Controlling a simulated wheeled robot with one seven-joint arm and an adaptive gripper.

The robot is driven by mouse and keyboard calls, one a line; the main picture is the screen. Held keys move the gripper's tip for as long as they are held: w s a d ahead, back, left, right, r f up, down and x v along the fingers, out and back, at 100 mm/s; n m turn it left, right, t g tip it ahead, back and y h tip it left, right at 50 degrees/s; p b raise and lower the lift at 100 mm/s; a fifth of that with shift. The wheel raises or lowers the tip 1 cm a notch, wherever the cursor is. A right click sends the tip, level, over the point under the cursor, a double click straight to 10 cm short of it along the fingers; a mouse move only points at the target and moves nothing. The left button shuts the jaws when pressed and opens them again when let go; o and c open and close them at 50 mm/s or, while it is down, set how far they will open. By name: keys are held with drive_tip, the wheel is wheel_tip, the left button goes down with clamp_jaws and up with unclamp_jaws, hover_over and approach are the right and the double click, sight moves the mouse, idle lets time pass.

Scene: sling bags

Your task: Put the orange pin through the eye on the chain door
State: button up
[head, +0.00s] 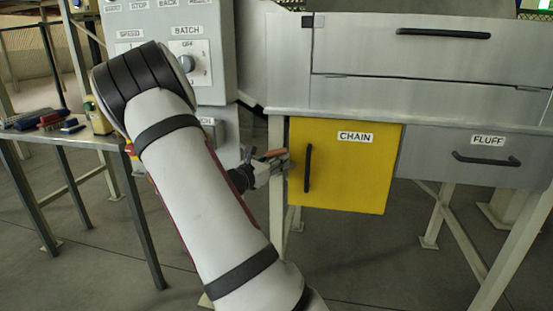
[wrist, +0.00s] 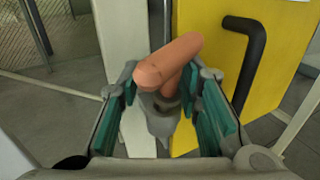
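The orange pin (wrist: 168,62) shows as a thick bent bar between and just above my gripper's fingertips; it is a small orange bar in the head view (head: 270,155). My gripper (wrist: 160,95) has its teal pads apart, on either side of a grey metal piece (wrist: 160,122) under the pin. I cannot tell whether this piece is the eye, whether the pin is in it, or whether the pads touch it. The yellow chain door (head: 350,180) is closed, with my gripper at its left edge. It also fills the right of the wrist view (wrist: 210,20).
The door's black handle (wrist: 247,65) is close to the right finger. A grey fluff drawer (head: 475,155) is to the right of the door. A grey control box (head: 190,50) stands behind my arm. A table (head: 45,132) with tools is at the left.

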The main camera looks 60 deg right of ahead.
drive_tip(key=a, duration=1.1)
drive_tip(key=shift+w+a, duration=0.2)
drive_tip(key=shift+a, duration=0.05)
drive_tip(key=shift+s, duration=0.1)
drive_tip(key=s+a+r+m+g+y, duration=0.2)
drive_tip(key=s+a+m+y, duration=0.25)
drive_tip(key=s+m, duration=0.2)
drive_tip(key=s+a+r+m+g+y, duration=0.25)
drive_tip(key=s+a+m, duration=0.25)
drive_tip(key=s, duration=0.3)
drive_tip(key=s+a+m+t+y, duration=0.3)
drive_tip(key=s+a+y, duration=0.35)
drive_tip(key=a, duration=0.55)
drive_tip(key=s+a+m+t+y, duration=0.25)
drive_tip(key=s+a+y, duration=0.4)
drive_tip(key=a, duration=0.65)
wheel_tip(320, 180, up, 28)
drive_tip(key=s+t+h+p, duration=0.1)
drive_tip(key=t+h+p, duration=0.1)
drive_tip(key=p, duration=2.4)
drive_tip(key=shift+d+r+m+t+p, duration=0.2)
drive_tip(key=shift+m+t+p, duration=0.15)
drive_tip(key=shift+t, duration=0.45)
